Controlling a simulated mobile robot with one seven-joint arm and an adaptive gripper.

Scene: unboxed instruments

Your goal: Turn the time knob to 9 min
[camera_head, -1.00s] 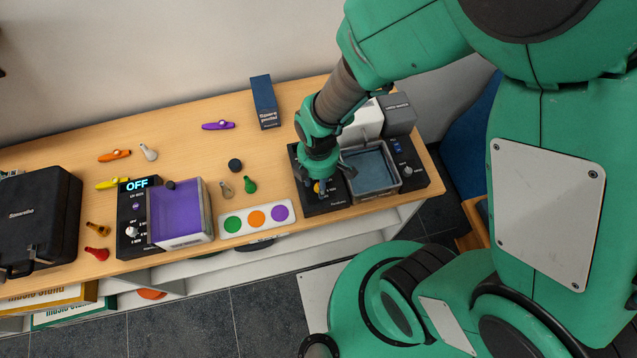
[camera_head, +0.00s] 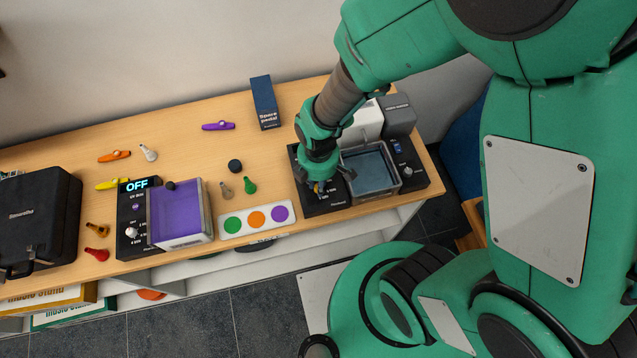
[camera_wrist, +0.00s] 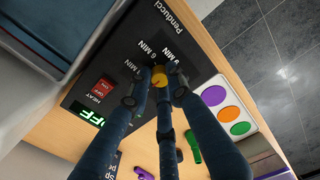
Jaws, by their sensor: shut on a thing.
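The time knob (camera_wrist: 159,77) is yellow-orange and sits on a black control panel (camera_wrist: 180,27). The wrist view shows labels for 3, 6 and 9 MIN around it. My gripper (camera_wrist: 157,90) has its dark fingers closed around the knob. I cannot clearly tell which label the knob points to. The panel also carries a red HEAT switch (camera_wrist: 103,88) and a green display (camera_wrist: 87,116) that seems to read OFF. In the head view my gripper (camera_head: 320,188) is down at this panel, left of the grey-blue basin (camera_head: 370,171), and mostly hides the knob.
A card with green, orange and purple dots (camera_head: 239,231) lies left of the panel. A second device (camera_head: 133,245) with a purple tank (camera_head: 180,212) stands further left. A dark blue box (camera_head: 265,102) stands behind.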

